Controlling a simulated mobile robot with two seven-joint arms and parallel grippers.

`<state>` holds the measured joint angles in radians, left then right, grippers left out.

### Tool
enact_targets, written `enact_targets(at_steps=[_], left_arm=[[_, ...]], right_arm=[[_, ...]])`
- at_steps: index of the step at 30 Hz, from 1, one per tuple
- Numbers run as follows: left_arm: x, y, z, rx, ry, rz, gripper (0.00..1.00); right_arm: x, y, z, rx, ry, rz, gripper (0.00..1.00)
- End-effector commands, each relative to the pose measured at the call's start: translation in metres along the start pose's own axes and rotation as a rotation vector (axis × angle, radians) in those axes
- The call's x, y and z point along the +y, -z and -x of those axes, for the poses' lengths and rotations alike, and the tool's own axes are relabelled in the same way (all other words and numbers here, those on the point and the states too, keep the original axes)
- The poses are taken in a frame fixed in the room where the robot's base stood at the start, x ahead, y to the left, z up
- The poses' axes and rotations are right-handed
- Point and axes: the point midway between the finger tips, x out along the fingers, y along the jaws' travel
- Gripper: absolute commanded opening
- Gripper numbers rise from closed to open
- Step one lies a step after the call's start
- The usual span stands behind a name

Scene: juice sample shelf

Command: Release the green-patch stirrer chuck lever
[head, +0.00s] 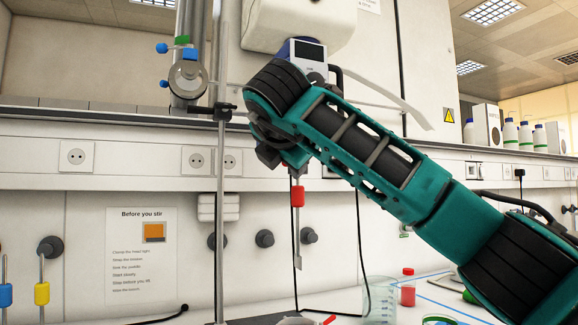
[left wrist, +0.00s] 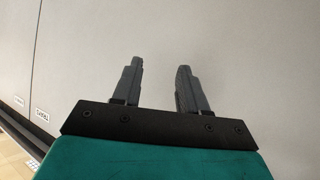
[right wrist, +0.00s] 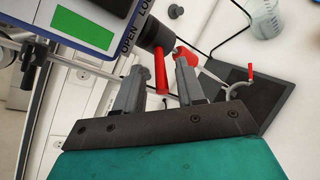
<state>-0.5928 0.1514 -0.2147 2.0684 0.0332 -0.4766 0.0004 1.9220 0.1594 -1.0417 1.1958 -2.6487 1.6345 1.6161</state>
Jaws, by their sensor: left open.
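The stirrer (head: 308,54), a white box with a dark screen, is partly behind my right arm in the head view. Its green patch (right wrist: 82,29) shows in the right wrist view, beside the words OPEN and LOCK. The red chuck lever (right wrist: 160,70) sticks out from the dark chuck (right wrist: 155,34). My right gripper (right wrist: 159,62) is open, with the lever between its fingers in that view and gaps on both sides. I cannot tell if either finger touches it. My left gripper (left wrist: 158,65) is open and empty, before a plain pale surface.
A shaft with a red collar (head: 297,196) hangs below the stirrer. A glass beaker (head: 379,300) and a red-capped bottle (head: 408,287) stand on the bench. A vertical rod (head: 221,170) is left of my right gripper. A notice (head: 142,255) hangs on the wall.

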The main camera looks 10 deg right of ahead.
Motion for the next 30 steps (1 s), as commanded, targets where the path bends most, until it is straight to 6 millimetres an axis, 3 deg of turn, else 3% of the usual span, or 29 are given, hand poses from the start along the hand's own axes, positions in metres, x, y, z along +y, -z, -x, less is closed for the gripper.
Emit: enact_targets(at_steps=[9,15,30], left_arm=[[0.000,-0.007,-0.005,0.000,0.000,0.001,0.43],[0.000,-0.009,-0.006,0.000,0.000,0.001,0.43],[0.000,-0.009,-0.006,-0.001,0.000,0.001,0.43]], right_arm=[[0.000,0.000,0.071,-0.002,-0.005,0.000,0.39],[0.000,0.000,0.100,-0.002,-0.002,0.000,0.39],[0.000,0.000,0.109,-0.001,0.000,0.000,0.39]])
